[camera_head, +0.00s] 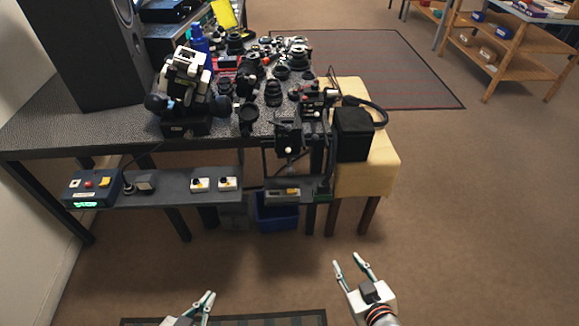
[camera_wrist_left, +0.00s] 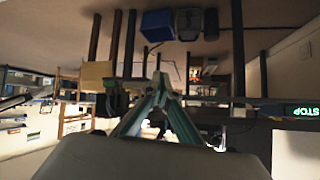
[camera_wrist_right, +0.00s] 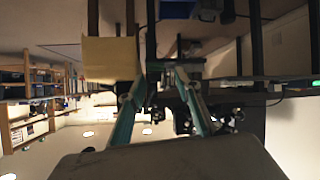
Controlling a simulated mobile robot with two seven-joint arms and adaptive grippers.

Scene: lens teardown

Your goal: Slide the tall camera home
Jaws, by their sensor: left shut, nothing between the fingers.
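A dark camera-like unit (camera_head: 288,138) stands on an upright frame at the right end of the dark lower shelf. A second small device (camera_head: 314,103) sits higher beside a dark post. I cannot tell for sure which is the tall camera. My left gripper (camera_head: 210,295) is shut and empty at the bottom edge, well short of the shelf; its fingertips meet in the left wrist view (camera_wrist_left: 160,80). My right gripper (camera_head: 348,260) is open and empty, in front of the yellow stool; its fingers are spread in the right wrist view (camera_wrist_right: 160,78).
The lower shelf (camera_head: 265,184) carries a control box with green display (camera_head: 88,188) and small white units (camera_head: 228,183). The table behind holds many lenses and a large speaker (camera_head: 82,50). A black box (camera_head: 352,134) rests on the yellow stool (camera_head: 384,168).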

